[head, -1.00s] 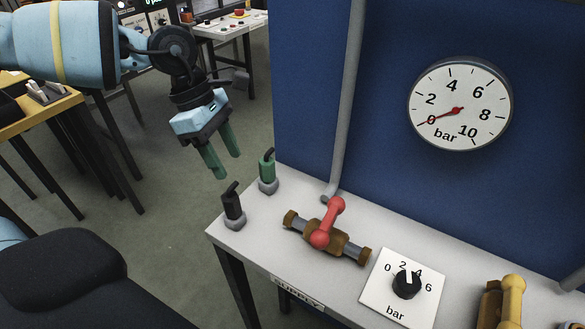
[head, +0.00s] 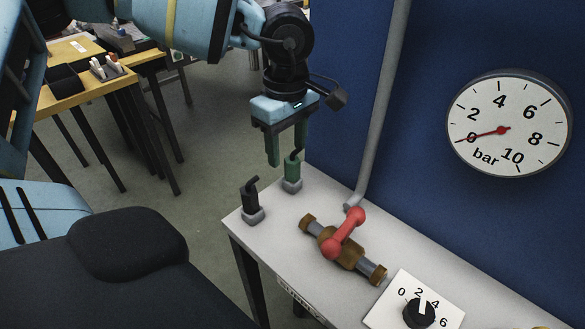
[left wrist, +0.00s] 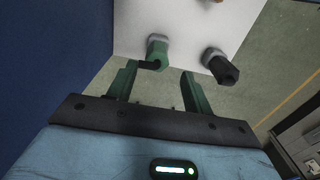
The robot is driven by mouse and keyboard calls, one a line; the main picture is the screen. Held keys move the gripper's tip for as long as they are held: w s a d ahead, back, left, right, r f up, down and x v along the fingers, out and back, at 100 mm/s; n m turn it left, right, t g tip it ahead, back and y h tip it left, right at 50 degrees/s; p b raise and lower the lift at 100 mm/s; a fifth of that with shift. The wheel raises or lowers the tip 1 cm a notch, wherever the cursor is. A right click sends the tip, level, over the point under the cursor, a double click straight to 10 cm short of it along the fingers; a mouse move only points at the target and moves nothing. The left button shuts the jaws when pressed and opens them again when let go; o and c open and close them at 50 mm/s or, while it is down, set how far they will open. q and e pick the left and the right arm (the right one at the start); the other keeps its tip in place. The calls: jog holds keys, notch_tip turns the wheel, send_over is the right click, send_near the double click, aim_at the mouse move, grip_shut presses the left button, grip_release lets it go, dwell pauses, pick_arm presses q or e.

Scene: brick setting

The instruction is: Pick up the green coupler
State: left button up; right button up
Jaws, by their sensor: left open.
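The green coupler (head: 292,172) stands upright in a grey nut at the far left corner of the white bench, with a dark bent hose stub on top. It also shows in the left wrist view (left wrist: 158,50), ahead of and between the fingers. My left gripper (head: 286,148) points down just above and beside the coupler, its green fingers apart and empty. One finger overlaps the coupler's top in the head view, so I cannot tell whether they touch. A black coupler (head: 250,198) stands nearer the bench's left edge and shows in the left wrist view (left wrist: 220,66). My right gripper is not in view.
On the white bench (head: 285,228) lie a brass valve with a red handle (head: 343,240) and a dial plate (head: 412,302). A grey pipe (head: 380,110) rises along the blue panel (head: 430,50), which carries a pressure gauge (head: 508,122). A yellow-topped table (head: 75,85) stands at the left.

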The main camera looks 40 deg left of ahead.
aim_at(292, 159)
pick_arm(q)
jog(key=f, duration=0.4)
jog(key=shift+w+d+f+p, duration=0.15)
jog(key=shift+w+d+p, duration=0.1)
jog(key=shift+d+p, duration=0.15)
jog(key=shift+f, duration=0.45)
jog(key=c, duration=1.1)
